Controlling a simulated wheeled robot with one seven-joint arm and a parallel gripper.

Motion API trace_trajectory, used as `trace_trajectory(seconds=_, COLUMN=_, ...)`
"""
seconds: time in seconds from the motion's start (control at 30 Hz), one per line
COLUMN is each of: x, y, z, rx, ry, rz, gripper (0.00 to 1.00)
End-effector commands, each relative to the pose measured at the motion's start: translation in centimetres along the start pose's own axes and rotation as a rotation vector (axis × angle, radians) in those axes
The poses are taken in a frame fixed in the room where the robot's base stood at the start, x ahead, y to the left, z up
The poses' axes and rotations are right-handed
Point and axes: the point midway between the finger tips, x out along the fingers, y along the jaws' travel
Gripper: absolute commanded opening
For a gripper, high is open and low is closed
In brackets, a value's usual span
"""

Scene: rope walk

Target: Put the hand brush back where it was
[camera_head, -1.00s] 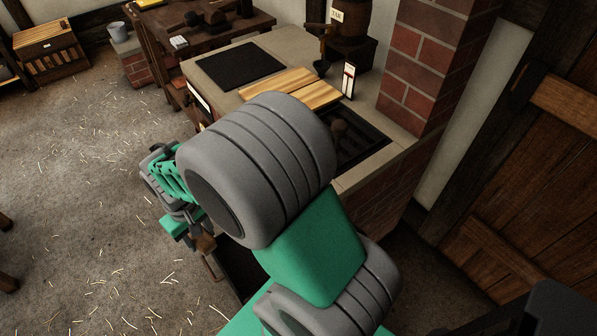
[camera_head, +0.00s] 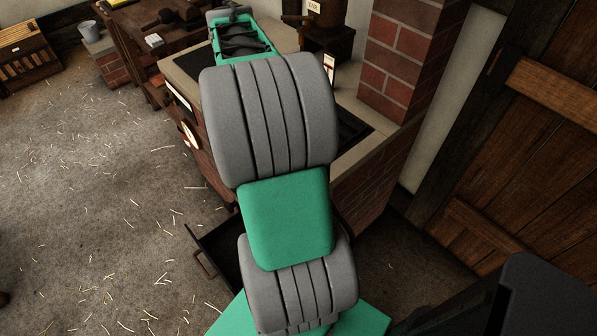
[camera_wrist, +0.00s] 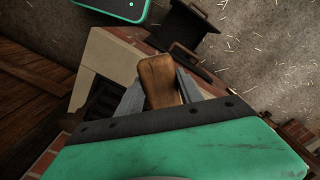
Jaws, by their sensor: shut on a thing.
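The hand brush (camera_wrist: 158,78) shows in the wrist view as a brown wooden block between my two grey fingers. My gripper (camera_wrist: 160,88) is shut on it. Its bristles are hidden in this view. Below it in the wrist view are the brick-sided counter and floor. In the head view my arm reaches up over the counter (camera_head: 183,72), and its grey and green links hide the fingers and the brush.
An open dark drawer (camera_head: 218,246) sticks out of the counter's front; it also shows in the wrist view (camera_wrist: 186,30). A brick pillar (camera_head: 408,65) rises at the counter's right. A dark recess (camera_head: 352,127) lies before it. The straw-strewn floor (camera_head: 100,190) at left is clear.

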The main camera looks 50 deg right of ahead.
Motion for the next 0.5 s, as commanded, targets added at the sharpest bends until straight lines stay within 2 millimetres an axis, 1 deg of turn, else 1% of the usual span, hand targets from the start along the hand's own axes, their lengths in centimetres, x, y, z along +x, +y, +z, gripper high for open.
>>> trace_trajectory(seconds=0.43, x=3.9, y=8.6, z=2.1, rx=0.002, ry=-0.003, rz=0.001, gripper=0.00)
trace_trajectory(seconds=0.5, x=5.3, y=9.4, z=2.3, rx=0.000, ry=-0.005, rz=0.001, gripper=0.00)
